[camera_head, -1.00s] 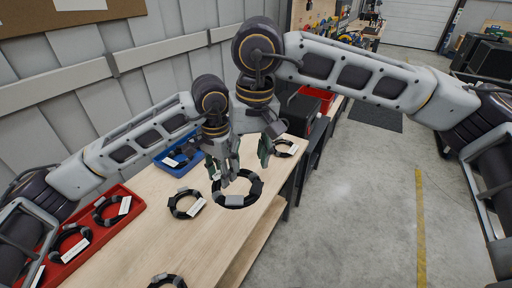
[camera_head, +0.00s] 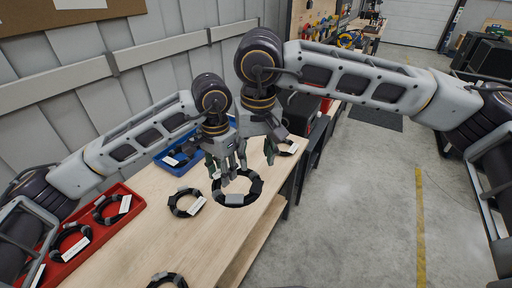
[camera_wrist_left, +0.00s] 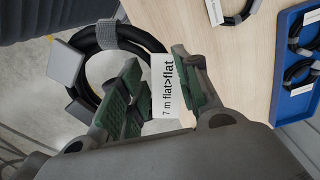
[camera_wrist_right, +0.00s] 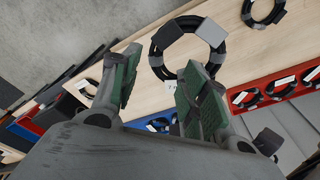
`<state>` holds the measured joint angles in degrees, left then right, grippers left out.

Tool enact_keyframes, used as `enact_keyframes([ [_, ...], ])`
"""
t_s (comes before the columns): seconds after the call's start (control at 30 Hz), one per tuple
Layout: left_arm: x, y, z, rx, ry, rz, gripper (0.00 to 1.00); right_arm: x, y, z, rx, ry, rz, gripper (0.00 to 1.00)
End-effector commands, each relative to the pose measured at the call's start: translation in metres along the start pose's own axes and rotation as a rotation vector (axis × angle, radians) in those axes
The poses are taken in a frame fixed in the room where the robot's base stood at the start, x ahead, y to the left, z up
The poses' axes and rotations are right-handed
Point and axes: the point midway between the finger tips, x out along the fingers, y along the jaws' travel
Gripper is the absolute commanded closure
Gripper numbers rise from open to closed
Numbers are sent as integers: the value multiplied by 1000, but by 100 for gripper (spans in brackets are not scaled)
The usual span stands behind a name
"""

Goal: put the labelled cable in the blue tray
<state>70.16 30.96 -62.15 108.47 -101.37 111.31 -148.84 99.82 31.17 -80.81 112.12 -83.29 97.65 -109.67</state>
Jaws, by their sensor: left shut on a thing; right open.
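A black cable coil (camera_head: 251,190) with grey wraps is by the table's right edge; its label (camera_wrist_left: 166,86) reads "7 m flat>flat". My left gripper (camera_head: 224,170) is shut on this cable at the label, which shows between its fingers in the left wrist view. My right gripper (camera_head: 257,154) is open and empty, just right of the left one; the coil (camera_wrist_right: 158,56) lies beyond its fingers in the right wrist view. The blue tray (camera_head: 164,164) stands at the back of the table, left of both grippers, with cables in it; my left arm partly hides it.
A labelled cable (camera_head: 176,210) lies on the table left of the held coil. Others lie at the front (camera_head: 167,279) and far right (camera_head: 294,148). A red tray (camera_head: 133,211) with several cables is at left. The wooden table (camera_head: 225,235) is bare at front centre.

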Motion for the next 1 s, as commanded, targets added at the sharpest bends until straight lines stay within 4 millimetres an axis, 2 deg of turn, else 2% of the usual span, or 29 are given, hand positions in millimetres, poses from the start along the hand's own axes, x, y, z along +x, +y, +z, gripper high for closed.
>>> enact_keyframes([
  [0.63, 0, 0, 0, 0, 1, 0, 100, 77, 0, 1, 0, -2, 0, 55],
  [0.8, 0, 0, 0, 0, 1, 0, 100, 91, 0, 0, 0, -1, -1, 55],
  [1.0, 0, 0, 0, 0, 1, 0, 100, 99, 0, 0, 0, 0, -1, 55],
])
